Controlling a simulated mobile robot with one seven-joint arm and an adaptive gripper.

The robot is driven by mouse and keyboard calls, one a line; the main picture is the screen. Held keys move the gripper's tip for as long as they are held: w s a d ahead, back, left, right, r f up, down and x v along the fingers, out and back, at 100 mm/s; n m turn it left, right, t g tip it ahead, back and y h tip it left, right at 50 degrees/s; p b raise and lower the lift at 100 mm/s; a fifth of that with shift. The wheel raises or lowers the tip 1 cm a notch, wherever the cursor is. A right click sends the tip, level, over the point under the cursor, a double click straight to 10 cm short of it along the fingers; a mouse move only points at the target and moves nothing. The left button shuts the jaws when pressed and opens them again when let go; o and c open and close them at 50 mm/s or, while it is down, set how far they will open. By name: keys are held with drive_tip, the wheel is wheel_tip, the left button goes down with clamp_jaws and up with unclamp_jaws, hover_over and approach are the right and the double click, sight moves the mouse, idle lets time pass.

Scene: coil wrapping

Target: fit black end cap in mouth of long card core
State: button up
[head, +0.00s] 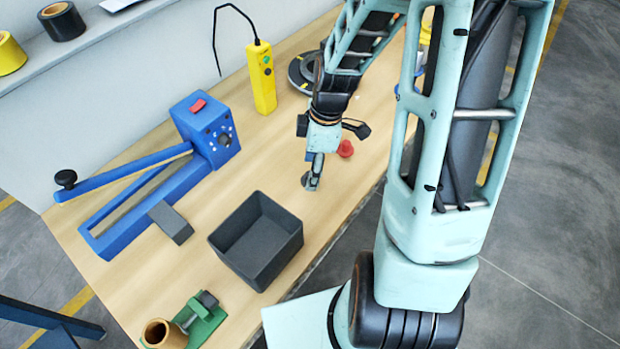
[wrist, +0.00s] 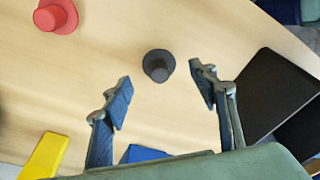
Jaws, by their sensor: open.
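The black end cap (wrist: 158,68) stands on the wooden table in the wrist view, brim down with its round plug up. My gripper (wrist: 164,88) is open, its two fingers apart with the cap seen between and just beyond their tips. Nothing is held. In the head view my gripper (head: 312,180) is low over the table, and I cannot make out the black cap there. A brown card core (head: 165,333) shows its open mouth at the bottom left of the head view, beside a green clamp (head: 205,322). Its lower part is out of frame.
A dark open bin (head: 258,240) stands left of my gripper. A red cap (head: 345,149) lies nearby, also in the wrist view (wrist: 55,16). A blue sealer (head: 205,130), grey block (head: 170,222) and yellow pendant (head: 262,80) are further left and back.

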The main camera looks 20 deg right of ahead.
drive_tip(key=shift+a+f, duration=0.15)
drive_tip(key=shift+f, duration=1.15)
drive_tip(key=c, duration=0.9)
drive_tip(key=shift+c, duration=0.2)
drive_tip(key=shift+r, duration=0.1)
